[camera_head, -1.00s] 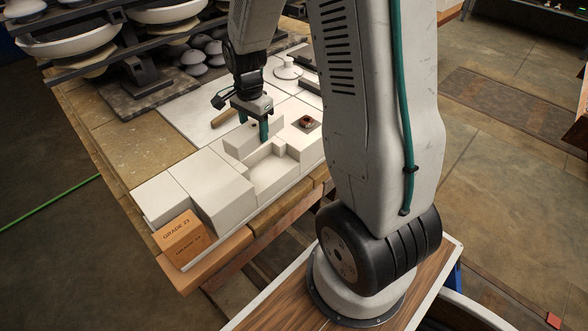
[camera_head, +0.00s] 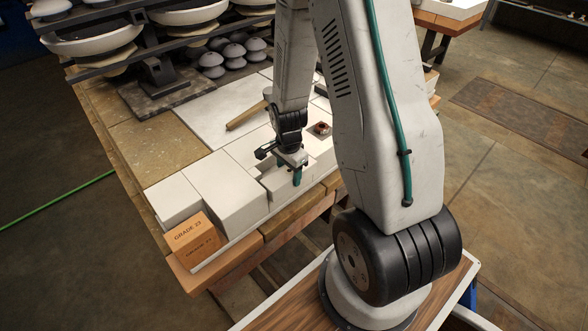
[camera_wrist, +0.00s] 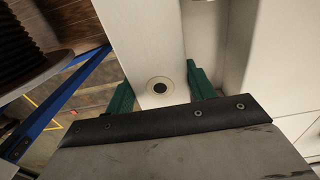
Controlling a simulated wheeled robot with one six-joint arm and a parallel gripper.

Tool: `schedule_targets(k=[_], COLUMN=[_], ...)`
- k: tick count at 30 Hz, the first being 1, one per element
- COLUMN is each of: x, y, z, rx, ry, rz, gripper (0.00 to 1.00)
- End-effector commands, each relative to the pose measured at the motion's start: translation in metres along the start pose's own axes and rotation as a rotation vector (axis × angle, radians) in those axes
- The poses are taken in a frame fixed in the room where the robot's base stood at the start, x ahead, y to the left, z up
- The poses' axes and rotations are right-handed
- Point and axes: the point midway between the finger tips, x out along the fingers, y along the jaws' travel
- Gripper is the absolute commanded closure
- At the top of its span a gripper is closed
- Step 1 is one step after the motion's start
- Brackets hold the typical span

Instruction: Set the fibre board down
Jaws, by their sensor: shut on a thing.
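The fibre board is a pale, flat-faced piece with a dark-centred round mark; it shows in the wrist view (camera_wrist: 143,40) between the green fingers of my gripper (camera_wrist: 160,88). My gripper is shut on it. In the head view, my gripper (camera_head: 288,178) is low at the front edge of the white blocks, with the pale board (camera_head: 270,186) just left of and under it. Whether the board touches the surface below cannot be told. A gap between white walls lies right of the board in the wrist view.
White blocks (camera_head: 225,190) fill the bench front, with an orange brick (camera_head: 190,236) at the left corner. A brown ring piece (camera_head: 321,128) and a wooden-handled tool (camera_head: 246,115) lie behind. Racks of bowls (camera_head: 100,38) stand at the back. Floor shows beyond the bench edge.

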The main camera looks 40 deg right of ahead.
Motion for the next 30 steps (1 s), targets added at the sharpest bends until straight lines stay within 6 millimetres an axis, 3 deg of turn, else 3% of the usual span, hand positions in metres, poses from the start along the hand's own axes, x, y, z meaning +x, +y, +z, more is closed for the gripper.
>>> schedule_targets(k=[11,12,13,14,23,30], x=[0.004,0.003,0.003,0.003,0.002,-0.029], y=[0.000,0.000,0.000,0.000,0.000,-0.001], z=[-0.001,-0.001,-0.001,-0.001,-0.001,-0.001], rx=[0.001,0.001,0.001,0.001,0.001,0.001], ry=[0.000,0.000,0.000,0.000,0.001,0.002], rz=[0.000,-0.001,-0.001,-0.001,-0.001,-0.006], gripper=[0.72,0.35,0.26,0.24,0.24,0.24])
